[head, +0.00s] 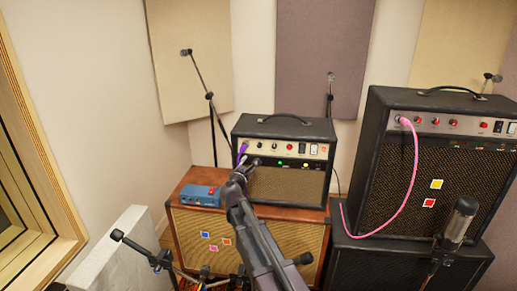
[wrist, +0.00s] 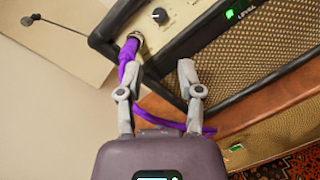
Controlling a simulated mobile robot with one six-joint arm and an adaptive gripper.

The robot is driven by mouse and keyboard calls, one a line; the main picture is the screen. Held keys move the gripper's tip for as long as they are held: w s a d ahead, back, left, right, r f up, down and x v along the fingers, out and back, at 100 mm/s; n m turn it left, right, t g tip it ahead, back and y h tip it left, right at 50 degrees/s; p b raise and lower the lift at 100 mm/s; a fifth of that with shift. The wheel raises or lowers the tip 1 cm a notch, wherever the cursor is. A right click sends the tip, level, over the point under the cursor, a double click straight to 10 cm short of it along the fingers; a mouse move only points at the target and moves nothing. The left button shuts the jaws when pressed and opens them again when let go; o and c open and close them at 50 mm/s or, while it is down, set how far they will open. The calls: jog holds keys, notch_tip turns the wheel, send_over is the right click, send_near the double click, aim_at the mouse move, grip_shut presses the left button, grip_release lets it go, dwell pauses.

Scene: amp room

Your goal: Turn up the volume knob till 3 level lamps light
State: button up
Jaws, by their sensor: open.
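The small black amp (head: 286,184) stands on a brown cabinet and has a row of controls on its pale panel. A dark knob (wrist: 160,16) with a white mark sits beside the jack with the purple plug (wrist: 133,42); no label for it is readable. A green lamp (wrist: 232,13) is lit by the word LEVEL; other level lamps are cut off in the wrist view and too small to count in the head view. My gripper (wrist: 158,75) is open and empty in front of the amp's left side, also seen in the head view (head: 243,166), apart from the knob.
The purple cable (wrist: 165,121) hangs near my fingers and runs behind them. A blue pedal box (head: 200,196) sits on the brown cabinet (head: 185,238). A larger amp (head: 380,180) with a pink cable (head: 404,190) stands right. Microphone stands surround the amps.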

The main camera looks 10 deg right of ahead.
aim_at(259, 146)
jog(key=shift+w, duration=0.1)
jog(key=x, duration=1.3)
jog(key=shift+w+d, duration=0.15)
jog(key=shift+w, duration=0.15)
grip_shut()
